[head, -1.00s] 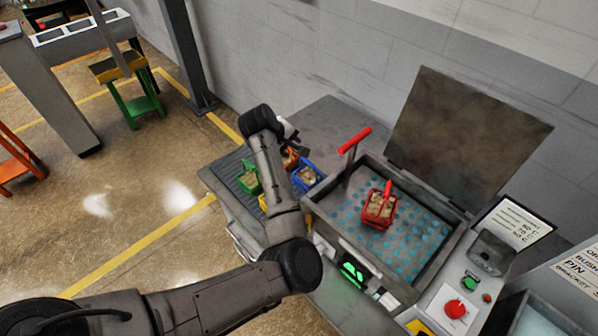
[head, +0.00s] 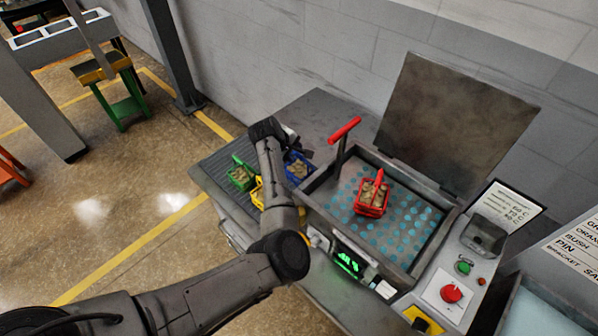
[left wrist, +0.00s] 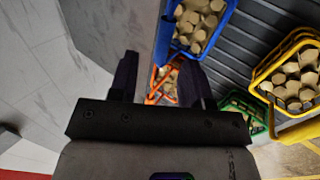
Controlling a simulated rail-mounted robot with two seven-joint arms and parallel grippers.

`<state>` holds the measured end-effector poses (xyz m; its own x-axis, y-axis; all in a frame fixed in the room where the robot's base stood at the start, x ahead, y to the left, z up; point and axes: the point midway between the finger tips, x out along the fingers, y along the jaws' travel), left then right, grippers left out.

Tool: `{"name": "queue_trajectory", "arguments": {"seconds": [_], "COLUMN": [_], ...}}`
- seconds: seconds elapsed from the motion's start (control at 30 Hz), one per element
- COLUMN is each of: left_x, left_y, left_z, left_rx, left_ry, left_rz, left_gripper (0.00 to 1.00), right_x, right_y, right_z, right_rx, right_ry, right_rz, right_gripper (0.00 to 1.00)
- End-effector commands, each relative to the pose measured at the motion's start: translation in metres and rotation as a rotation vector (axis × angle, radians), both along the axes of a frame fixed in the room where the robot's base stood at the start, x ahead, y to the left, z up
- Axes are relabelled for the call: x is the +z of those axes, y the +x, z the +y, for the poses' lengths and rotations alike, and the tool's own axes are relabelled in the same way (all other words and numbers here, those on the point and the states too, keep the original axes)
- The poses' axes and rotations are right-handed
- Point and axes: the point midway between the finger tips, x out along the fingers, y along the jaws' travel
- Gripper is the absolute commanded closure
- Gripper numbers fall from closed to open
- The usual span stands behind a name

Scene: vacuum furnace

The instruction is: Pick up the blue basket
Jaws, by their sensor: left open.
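The blue basket (head: 298,168), holding pale tan pieces, stands on the grey ribbed tray beside the open tank. In the left wrist view the blue basket (left wrist: 198,28) is at the top, beyond and to the right of my fingertips. My left gripper (left wrist: 158,70) is open, with its two dark fingers apart and nothing held. An orange basket (left wrist: 166,82) shows between and below the fingers, apart from them as far as I can tell. In the head view my left gripper (head: 284,134) is just behind the blue basket, partly hidden by its own wrist. My right gripper is not in view.
A green basket (head: 241,175) and a partly hidden yellow basket (head: 257,196) share the ribbed tray (head: 215,183). A red basket (head: 371,197) sits in the open tank (head: 415,255).

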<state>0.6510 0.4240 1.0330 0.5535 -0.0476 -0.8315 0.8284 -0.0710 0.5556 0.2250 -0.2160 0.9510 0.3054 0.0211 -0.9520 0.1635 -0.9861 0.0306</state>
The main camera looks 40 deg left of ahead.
Motion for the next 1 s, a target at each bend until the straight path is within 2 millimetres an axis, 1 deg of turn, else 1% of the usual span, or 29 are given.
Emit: {"name": "queue_trajectory", "arguments": {"seconds": [0.03, 0.1, 0.3, 0.63, 1.0], "left_x": [-0.008, -0.015, -0.030, -0.033, -0.033], "left_y": [0.004, 0.008, 0.019, 0.020, 0.020], "left_z": [0.000, 0.001, 0.000, 0.000, 0.000], "left_rx": [-0.001, 0.000, -0.001, 0.000, 0.000], "left_ry": [-0.001, -0.002, -0.001, 0.000, 0.000], "left_rz": [0.002, 0.001, 0.000, 0.000, 0.000], "left_gripper": [0.56, 0.56, 0.56, 0.56, 0.91], "right_x": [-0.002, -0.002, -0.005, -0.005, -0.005], "right_y": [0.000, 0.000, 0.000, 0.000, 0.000], "right_z": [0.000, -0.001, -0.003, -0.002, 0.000], "right_rx": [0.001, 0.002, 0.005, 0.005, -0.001], "right_ry": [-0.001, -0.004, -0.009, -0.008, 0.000], "right_rz": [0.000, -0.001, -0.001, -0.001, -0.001], "right_gripper": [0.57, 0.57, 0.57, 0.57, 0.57]}}
